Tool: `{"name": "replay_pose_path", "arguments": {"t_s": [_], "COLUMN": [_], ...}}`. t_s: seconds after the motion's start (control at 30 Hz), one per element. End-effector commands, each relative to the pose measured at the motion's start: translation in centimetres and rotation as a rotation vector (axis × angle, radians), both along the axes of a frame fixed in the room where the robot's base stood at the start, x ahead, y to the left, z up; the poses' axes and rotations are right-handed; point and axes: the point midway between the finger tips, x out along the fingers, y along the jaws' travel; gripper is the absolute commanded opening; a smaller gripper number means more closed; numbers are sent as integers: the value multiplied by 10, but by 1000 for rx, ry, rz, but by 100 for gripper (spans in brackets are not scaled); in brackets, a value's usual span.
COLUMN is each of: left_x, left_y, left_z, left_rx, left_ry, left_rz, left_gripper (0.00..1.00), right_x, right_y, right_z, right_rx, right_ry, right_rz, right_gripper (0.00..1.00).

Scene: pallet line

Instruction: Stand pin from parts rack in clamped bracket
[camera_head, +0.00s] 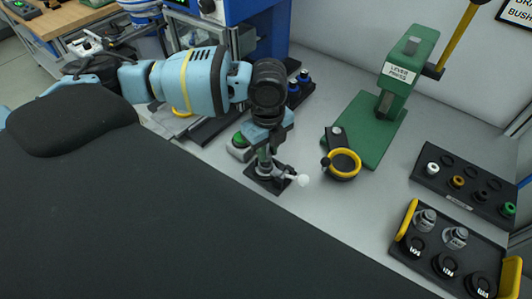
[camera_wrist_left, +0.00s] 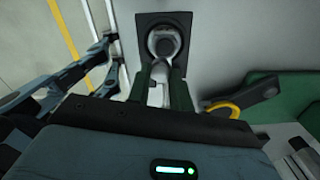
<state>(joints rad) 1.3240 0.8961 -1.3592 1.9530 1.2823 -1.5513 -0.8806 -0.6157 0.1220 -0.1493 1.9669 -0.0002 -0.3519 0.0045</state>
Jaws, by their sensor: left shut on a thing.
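My left gripper (camera_head: 265,152) points down over a small dark base plate (camera_head: 264,186) with a metal fixture on it. A lever with a white knob (camera_head: 303,180) sticks out to the right of that fixture. In the left wrist view my left gripper's two fingers (camera_wrist_left: 164,90) are close together, shut on a thin pale part, which looks like the pin (camera_wrist_left: 157,94). The grey bracket (camera_wrist_left: 165,42) sits on its dark plate just beyond the fingertips. The fingers hide where the pin's lower end is, so I cannot tell whether it touches the bracket. My right gripper is out of view.
A green lever press (camera_head: 400,80) stands behind and right, with a yellow-ringed round part (camera_head: 344,163) near its base. A dark rack (camera_head: 440,190) with coloured parts and a yellow-handled tray (camera_head: 405,250) lie at right. A green-button box (camera_head: 238,148) stands close by my gripper.

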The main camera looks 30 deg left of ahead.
Motion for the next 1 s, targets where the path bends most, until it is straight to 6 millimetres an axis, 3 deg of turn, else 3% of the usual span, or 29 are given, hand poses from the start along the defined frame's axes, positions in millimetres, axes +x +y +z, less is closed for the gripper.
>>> {"name": "replay_pose_path", "arguments": {"t_s": [0.13,0.4,0.8,0.83,1.0], "left_x": [9,8,7,7,7], "left_y": [12,10,10,10,10], "left_z": [-1,-35,-39,-39,-39], "left_rx": [3,0,0,0,1], "left_ry": [-1,0,0,0,-1], "left_rz": [6,1,2,2,2], "left_gripper": [0,0,0,22,43], "right_x": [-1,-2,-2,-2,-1], "right_y": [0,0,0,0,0], "right_z": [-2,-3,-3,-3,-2], "right_rx": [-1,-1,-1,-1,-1], "right_ry": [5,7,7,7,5], "right_rz": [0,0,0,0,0], "right_gripper": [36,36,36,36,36]}}
